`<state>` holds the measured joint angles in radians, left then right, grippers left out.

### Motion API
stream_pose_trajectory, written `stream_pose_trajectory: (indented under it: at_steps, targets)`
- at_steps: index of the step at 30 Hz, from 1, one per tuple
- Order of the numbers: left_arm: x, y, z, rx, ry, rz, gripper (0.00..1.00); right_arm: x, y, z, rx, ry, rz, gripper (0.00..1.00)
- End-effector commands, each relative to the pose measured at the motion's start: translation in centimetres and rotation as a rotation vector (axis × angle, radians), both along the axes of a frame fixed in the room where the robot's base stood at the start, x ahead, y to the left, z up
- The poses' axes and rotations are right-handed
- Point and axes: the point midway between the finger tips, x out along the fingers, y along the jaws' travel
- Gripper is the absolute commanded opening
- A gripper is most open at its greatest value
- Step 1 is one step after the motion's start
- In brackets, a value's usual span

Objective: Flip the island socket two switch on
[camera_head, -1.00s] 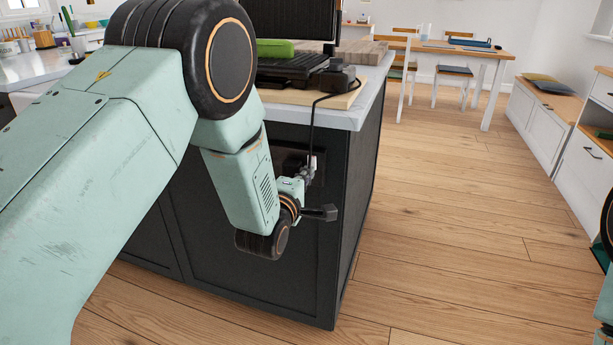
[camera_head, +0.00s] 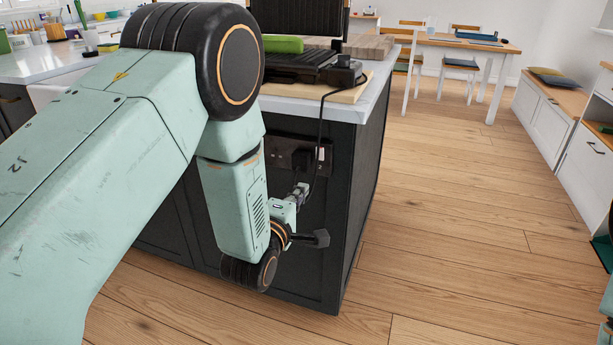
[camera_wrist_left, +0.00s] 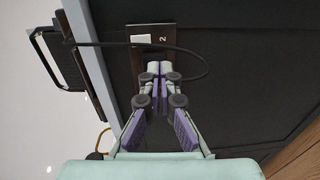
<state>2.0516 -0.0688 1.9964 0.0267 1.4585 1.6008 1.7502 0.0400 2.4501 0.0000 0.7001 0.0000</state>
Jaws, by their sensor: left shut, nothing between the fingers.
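The dark socket plate (camera_head: 279,150) is on the end face of the black island, below the countertop. Its white switch (camera_head: 321,153) shows near the plate's right end. In the left wrist view, the white switch (camera_wrist_left: 141,39) sits beside a printed "2" on the socket plate (camera_wrist_left: 171,30). I cannot tell which way the switch is set. My left gripper (camera_head: 303,188) is just below the plate. In the left wrist view, its fingertips (camera_wrist_left: 160,67) are shut and empty, close to the plate's edge; contact is unclear. My right gripper is out of view.
A black cable (camera_head: 319,118) hangs from the grill (camera_head: 305,68) on the countertop (camera_head: 320,108) past the socket. Open wooden floor (camera_head: 460,220) lies right of the island.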

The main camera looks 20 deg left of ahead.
Motion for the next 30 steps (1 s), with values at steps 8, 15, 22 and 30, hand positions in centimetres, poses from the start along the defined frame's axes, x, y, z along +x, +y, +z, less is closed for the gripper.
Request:
stream_pose_trajectory:
  at_steps: [8,15,22,30]
  targets:
    - [-3.0,0.1,-0.3,0.000,0.000,0.000,0.00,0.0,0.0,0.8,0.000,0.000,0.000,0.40]
    - [-3.4,0.1,-0.4,0.000,-0.001,0.000,0.00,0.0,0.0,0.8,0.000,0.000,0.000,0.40]
    - [-3.5,0.1,-0.4,0.000,-0.001,0.000,0.00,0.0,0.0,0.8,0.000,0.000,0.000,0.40]
    - [-3.4,0.1,0.0,0.000,-0.001,0.000,0.00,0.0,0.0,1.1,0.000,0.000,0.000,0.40]
